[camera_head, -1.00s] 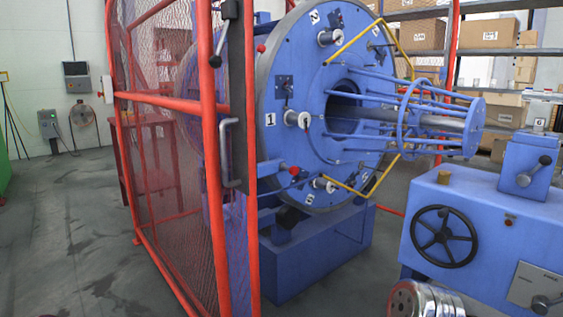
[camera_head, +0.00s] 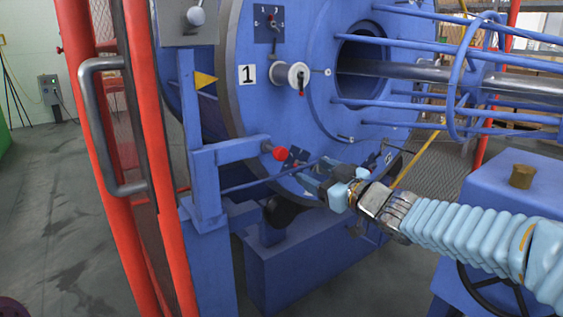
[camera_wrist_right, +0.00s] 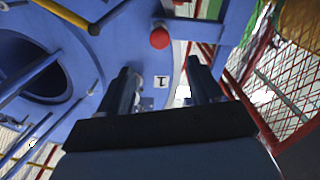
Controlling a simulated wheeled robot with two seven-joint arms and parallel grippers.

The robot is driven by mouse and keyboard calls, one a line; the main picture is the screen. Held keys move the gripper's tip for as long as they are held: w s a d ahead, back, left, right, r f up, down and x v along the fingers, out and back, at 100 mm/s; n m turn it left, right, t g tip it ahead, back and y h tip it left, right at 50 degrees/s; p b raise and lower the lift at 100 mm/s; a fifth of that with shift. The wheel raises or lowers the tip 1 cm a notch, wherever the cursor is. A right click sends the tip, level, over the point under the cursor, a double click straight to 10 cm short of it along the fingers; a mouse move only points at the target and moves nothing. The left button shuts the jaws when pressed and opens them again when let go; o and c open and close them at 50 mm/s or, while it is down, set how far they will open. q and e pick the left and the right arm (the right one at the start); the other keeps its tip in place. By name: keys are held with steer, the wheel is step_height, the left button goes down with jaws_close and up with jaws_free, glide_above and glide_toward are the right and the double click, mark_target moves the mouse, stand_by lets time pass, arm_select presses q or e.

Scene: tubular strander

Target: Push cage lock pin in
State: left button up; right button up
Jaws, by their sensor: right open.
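The cage lock pin shows as a red knob (camera_head: 280,153) at the end of a blue bracket (camera_head: 232,149) beside the big blue disc (camera_head: 300,110). The red knob is also in the right wrist view (camera_wrist_right: 159,38), at top centre beyond the fingertips. My right gripper (camera_head: 308,176) is just right of and below the knob in the head view, apart from it. In the wrist view my right gripper (camera_wrist_right: 160,78) has its two dark fingers spread with nothing between them. The knob's shaft is mostly hidden. My left gripper is not in view.
The disc carries a white bobbin (camera_head: 291,75) near the label 1. Blue rods and a ring (camera_head: 465,75) stick out at the right. An open red mesh gate (camera_head: 147,150) with a grey handle stands at the left. A blue machine housing (camera_head: 515,185) is at lower right.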

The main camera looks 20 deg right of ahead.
mark_target(283, 155)
steer(key=b+x, duration=0.1)
steer(key=x, duration=1.2)
steer(key=shift+w, duration=0.2)
jaws_close()
